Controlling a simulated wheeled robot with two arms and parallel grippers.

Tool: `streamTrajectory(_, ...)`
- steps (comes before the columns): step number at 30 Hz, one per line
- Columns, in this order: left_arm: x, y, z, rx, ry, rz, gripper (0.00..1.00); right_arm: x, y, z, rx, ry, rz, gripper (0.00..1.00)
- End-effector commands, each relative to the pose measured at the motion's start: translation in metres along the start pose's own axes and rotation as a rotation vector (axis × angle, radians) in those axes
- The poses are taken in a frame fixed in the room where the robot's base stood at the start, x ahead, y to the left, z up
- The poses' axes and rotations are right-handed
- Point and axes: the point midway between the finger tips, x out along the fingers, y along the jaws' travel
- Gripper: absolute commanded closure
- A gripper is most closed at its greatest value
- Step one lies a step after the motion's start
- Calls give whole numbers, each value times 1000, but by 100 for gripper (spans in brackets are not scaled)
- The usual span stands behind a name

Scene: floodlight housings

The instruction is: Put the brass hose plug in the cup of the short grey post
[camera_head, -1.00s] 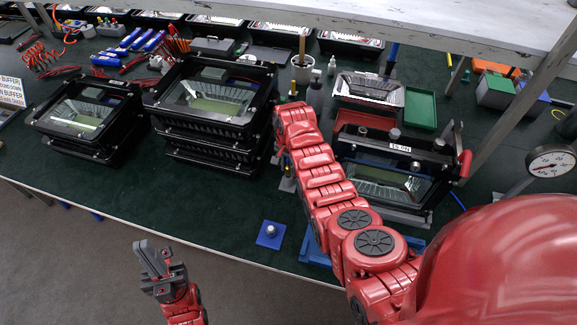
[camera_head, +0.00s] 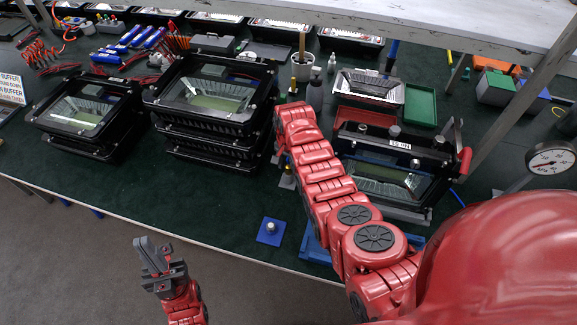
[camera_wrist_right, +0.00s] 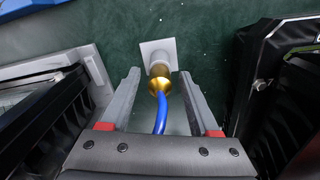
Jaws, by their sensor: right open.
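In the right wrist view a brass plug (camera_wrist_right: 160,85) with a blue hose (camera_wrist_right: 162,115) stands above a pale grey square plate (camera_wrist_right: 157,48). A short stub shows between plug and plate; I cannot tell whether the plug sits in a cup. My right gripper (camera_wrist_right: 158,78) is open, with one finger on each side of the plug and hose and visible gaps to both. In the head view my right arm hides the plug and most of this gripper. My left gripper (camera_head: 152,257) hangs empty in front of the table; its finger gap is unclear.
Black floodlight housings stand close on both sides: a stack (camera_head: 213,105) at left and one marked housing (camera_head: 395,165) at right. A blue square base with a metal knob (camera_head: 270,230) lies near the front edge. A dark post (camera_head: 315,92) stands behind my arm. The front left table is clear.

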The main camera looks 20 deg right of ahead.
Motion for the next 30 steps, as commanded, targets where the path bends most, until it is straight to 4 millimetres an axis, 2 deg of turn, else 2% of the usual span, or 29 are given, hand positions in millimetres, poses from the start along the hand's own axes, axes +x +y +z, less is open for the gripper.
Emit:
streamTrajectory(2,4,0,-1,0,0,0,100,-5,0,0,0,0,0,38)
streamTrajectory(8,-4,0,1,0,0,0,100,-16,-1,-1,0,3,-3,38)
streamTrajectory(12,-10,0,2,0,0,0,100,-33,0,0,-1,2,-2,38)
streamTrajectory(16,-21,1,4,0,0,0,100,-60,-2,-1,-1,6,-6,38)
streamTrajectory(18,-15,1,2,0,0,0,100,-82,-1,-1,-1,3,-3,38)
streamTrajectory(20,-14,1,2,0,0,0,100,-96,-1,-1,-1,4,-4,38)
streamTrajectory(21,-2,0,0,0,0,0,100,-108,0,0,-1,2,0,38)
streamTrajectory(24,9,0,-2,0,0,0,100,-118,0,0,0,1,2,38)
streamTrajectory(30,15,-1,-2,0,0,0,100,-124,0,0,-2,-1,1,38)
